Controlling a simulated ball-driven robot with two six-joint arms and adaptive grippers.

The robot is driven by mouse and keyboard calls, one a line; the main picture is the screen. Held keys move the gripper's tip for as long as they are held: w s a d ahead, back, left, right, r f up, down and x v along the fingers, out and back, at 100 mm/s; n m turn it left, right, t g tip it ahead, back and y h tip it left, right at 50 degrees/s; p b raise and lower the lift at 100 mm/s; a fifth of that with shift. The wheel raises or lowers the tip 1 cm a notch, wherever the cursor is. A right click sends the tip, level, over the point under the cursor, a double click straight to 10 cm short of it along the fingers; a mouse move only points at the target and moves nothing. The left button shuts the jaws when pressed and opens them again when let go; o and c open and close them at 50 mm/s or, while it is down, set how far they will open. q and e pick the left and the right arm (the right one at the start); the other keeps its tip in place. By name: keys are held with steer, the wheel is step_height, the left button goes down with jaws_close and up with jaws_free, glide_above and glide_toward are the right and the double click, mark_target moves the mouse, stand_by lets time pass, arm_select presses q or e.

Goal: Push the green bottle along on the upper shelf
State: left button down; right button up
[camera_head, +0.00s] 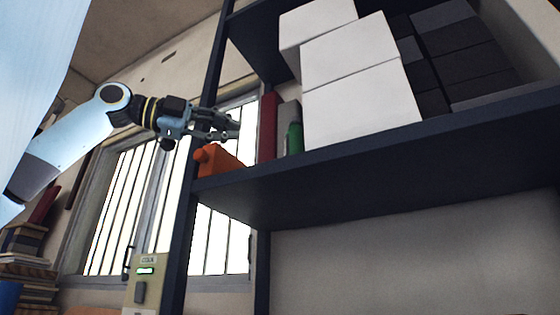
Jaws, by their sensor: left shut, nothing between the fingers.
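The green bottle (295,138) stands upright on the upper shelf (330,168), just left of a stack of white boxes. Its lower part shows near the shelf's front edge. My left gripper (236,128) is shut and empty. It reaches in from the left at the shelf's left end, above an orange object, and is left of the bottle with a gap between them. My right gripper is not in view.
An orange object (217,161) sits at the shelf's left end. A red item (268,126) and a grey item (288,113) stand beside the bottle. White boxes (360,100) are close on its right, with dark boxes (465,50) further right. A dark shelf post (180,235) stands left.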

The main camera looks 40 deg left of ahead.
arm_select(q)
steer(key=d+r, duration=0.1)
steer(key=d, duration=0.1)
steer(key=p, duration=1)
glide_toward(296, 144)
steer(key=w+d, duration=0.2)
steer(key=w+d+f, duration=0.1)
steer(key=w+d, duration=0.1)
steer(key=shift+w+f, duration=0.2)
steer(key=shift+w, duration=0.15)
steer(key=shift+w+f, duration=0.1)
steer(key=shift+w, duration=0.1)
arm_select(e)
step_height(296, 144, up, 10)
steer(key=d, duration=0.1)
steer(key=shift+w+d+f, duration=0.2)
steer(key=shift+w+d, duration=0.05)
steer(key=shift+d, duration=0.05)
